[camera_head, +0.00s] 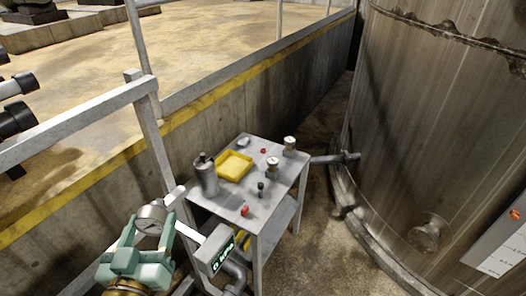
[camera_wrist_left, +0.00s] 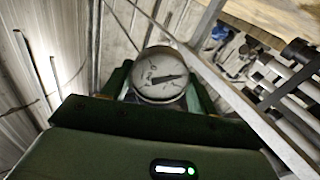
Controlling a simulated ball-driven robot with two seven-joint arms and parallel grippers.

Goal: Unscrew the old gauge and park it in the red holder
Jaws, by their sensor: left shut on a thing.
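The gauge (camera_head: 150,218) has a round white dial and a metal rim. It sits between the fingers of my left gripper (camera_head: 145,236), which is shut on it at the lower left of the head view. In the left wrist view the gauge (camera_wrist_left: 159,75) faces the camera, with a green finger on each side. Its lower end is hidden, so I cannot tell whether it is still on a fitting. On the grey cart are a small red piece (camera_head: 245,210) near the front and another red spot (camera_head: 263,150) farther back; I cannot tell which is the holder. My right gripper is not in view.
The cart (camera_head: 222,203) also carries a yellow tray (camera_head: 235,165), a grey bottle (camera_head: 205,174) and two upright gauge-like parts (camera_head: 272,163) (camera_head: 290,143). A railing (camera_head: 150,130) runs behind; a large tank (camera_head: 440,130) stands right.

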